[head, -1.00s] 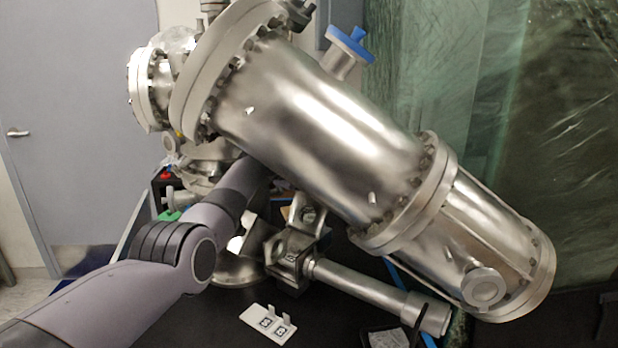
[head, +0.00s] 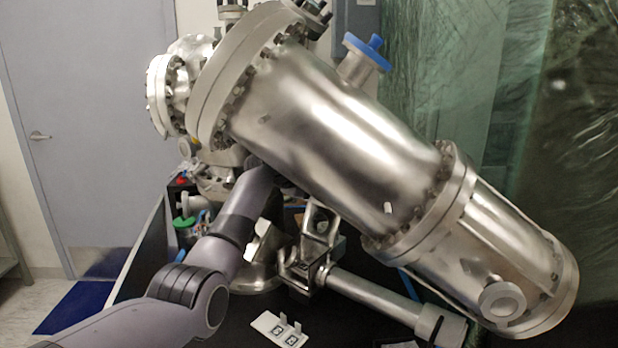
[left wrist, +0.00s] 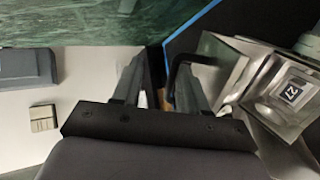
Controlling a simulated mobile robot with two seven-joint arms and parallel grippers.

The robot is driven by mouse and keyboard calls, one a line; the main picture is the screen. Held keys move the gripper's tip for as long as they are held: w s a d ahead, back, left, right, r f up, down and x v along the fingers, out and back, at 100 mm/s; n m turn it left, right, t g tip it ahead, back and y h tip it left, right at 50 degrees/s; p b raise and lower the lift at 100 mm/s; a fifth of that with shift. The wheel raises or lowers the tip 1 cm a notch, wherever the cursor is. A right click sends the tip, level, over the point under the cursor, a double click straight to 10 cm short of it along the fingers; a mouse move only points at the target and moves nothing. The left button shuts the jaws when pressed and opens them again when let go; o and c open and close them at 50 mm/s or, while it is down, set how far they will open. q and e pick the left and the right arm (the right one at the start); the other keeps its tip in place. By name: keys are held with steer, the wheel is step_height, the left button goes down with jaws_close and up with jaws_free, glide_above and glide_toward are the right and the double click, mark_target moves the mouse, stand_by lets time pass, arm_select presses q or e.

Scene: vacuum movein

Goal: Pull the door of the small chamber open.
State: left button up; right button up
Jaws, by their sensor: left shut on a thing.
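My left arm (head: 195,285) reaches in from the left, and its far end passes behind the large steel cylinder, so my left gripper is hidden in the head view. In the left wrist view my left gripper (left wrist: 158,82) has its fingers shut on a thin, bent black handle (left wrist: 182,66). To its right is a small, square-sided metal chamber (left wrist: 240,58) with a printed tag (left wrist: 290,92) on a recessed face. I cannot tell how far its door stands open. In the head view, small angular metal parts (head: 318,228) show under the cylinder. My right gripper is not in view.
The large flanged steel cylinder (head: 330,130) slants across the space above my arm. A steel tube (head: 375,298) and a small white tagged plate (head: 277,328) lie below it. A greenish plastic curtain (head: 450,70) hangs behind.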

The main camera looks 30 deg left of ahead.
arm_select(q)
steer(key=v, duration=0.4)
steer(key=shift+w+a+r, duration=0.1)
steer(key=shift+a+r, duration=0.05)
steer(key=shift+r, duration=0.3)
steer(key=shift+s, duration=0.3)
steer(key=shift+f, duration=0.15)
